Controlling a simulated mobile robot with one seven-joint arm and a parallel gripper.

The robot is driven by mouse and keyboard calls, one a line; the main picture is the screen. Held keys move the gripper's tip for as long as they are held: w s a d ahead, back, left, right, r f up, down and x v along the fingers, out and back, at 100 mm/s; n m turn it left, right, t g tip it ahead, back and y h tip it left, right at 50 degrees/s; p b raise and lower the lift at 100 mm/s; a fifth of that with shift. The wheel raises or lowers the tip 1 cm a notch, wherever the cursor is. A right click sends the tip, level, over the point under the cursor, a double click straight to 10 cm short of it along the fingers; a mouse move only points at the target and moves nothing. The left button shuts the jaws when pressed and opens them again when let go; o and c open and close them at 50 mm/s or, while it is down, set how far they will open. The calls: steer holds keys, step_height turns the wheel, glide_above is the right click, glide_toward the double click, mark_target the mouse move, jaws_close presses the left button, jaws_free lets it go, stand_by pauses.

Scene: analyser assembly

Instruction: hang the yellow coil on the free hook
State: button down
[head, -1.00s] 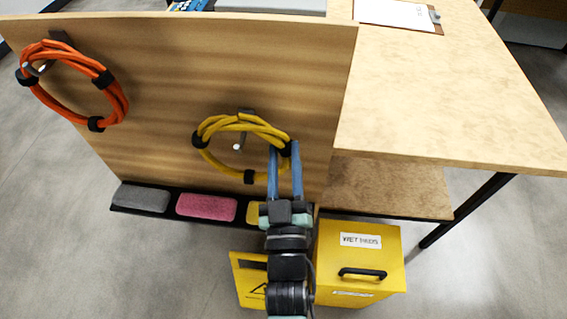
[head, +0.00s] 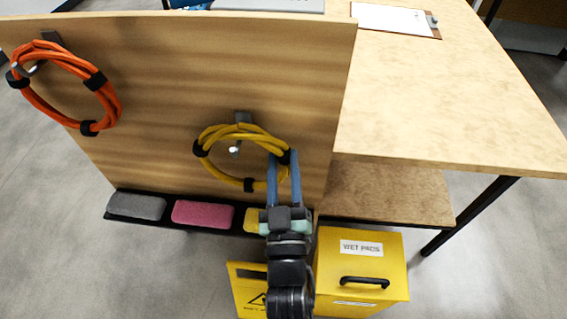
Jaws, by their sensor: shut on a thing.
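The yellow coil (head: 219,171) is a ring of cable with black ties, in front of the wooden panel. My gripper (head: 283,157) is shut on its right side, near a black tie. A hook (head: 236,149) with a pale round tip shows inside the ring, just below the coil's top strands. The hook's grey base plate (head: 243,117) shows above the top strands. The coil's top appears to lie across the hook; I cannot tell whether it rests on it. The back of the coil is hidden.
An orange coil (head: 112,100) hangs on another hook at the panel's upper left. A ledge below holds a grey pad (head: 137,206), a pink pad (head: 203,214) and a yellow one (head: 254,221). A yellow bin (head: 333,262) and wet-floor sign (head: 243,284) stand below; a table (head: 430,120) is right.

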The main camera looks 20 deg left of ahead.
steer(key=shift+r, duration=0.1)
steer(key=shift+c, duration=2.4)
jaws_free()
steer(key=shift+f, duration=0.2)
steer(key=v, duration=1.2)
steer(key=shift+s+d, duration=0.15)
steer(key=shift+s, duration=0.3)
